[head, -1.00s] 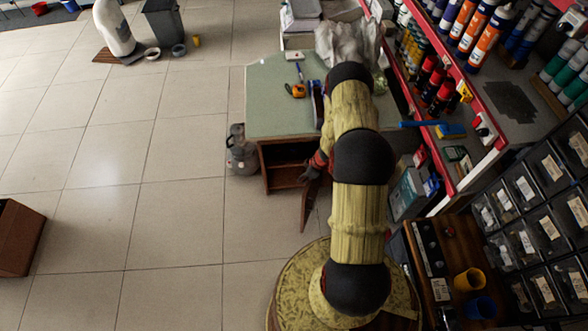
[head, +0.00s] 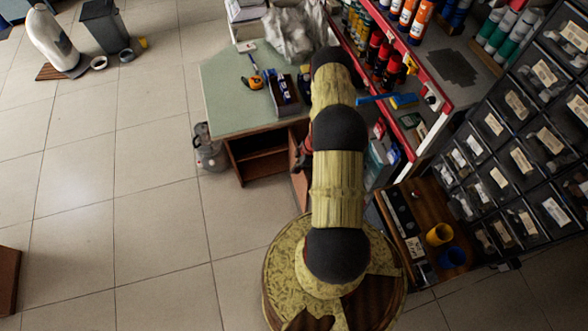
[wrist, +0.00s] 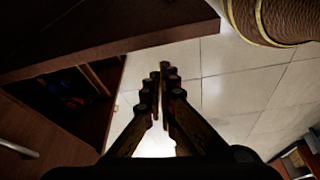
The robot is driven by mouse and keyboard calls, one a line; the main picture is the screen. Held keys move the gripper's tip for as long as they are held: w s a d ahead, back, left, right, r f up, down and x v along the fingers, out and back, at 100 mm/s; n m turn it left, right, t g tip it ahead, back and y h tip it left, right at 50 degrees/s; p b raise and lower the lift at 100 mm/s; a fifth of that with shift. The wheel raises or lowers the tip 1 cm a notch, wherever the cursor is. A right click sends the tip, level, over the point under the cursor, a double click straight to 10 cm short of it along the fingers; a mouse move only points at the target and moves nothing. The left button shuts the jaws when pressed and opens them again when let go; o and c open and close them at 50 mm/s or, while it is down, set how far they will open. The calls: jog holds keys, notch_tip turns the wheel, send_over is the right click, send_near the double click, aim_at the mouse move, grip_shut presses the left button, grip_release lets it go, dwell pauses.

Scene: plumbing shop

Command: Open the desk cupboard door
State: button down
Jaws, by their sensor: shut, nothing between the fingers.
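The desk (head: 222,108) with a green top stands ahead of me. Its cupboard (head: 262,168) shows a dark, open inside with a shelf. The brown cupboard door (head: 300,188) stands swung out at the right side of the opening, partly hidden behind my arm. My gripper is mostly hidden by my arm in the head view, close to the door. In the wrist view my gripper (wrist: 163,78) is shut and empty, with tiled floor beyond its fingertips. A brown wooden panel (wrist: 110,28) crosses above it, and a dark open compartment (wrist: 70,95) lies to its left.
A grey canister (head: 208,150) stands on the floor at the desk's left. A shelf unit with a red edge (head: 385,85) and black drawer bins (head: 520,150) crowd the right. The tiled floor (head: 130,220) at the left is largely clear.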

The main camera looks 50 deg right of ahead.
jog(key=shift+a, duration=0.1)
notch_tip(320, 180, up, 9)
jog(key=p, duration=0.2)
jog(key=shift+w+a+r, duration=0.15)
jog(key=shift+a+r, duration=0.05)
dwell(0.4)
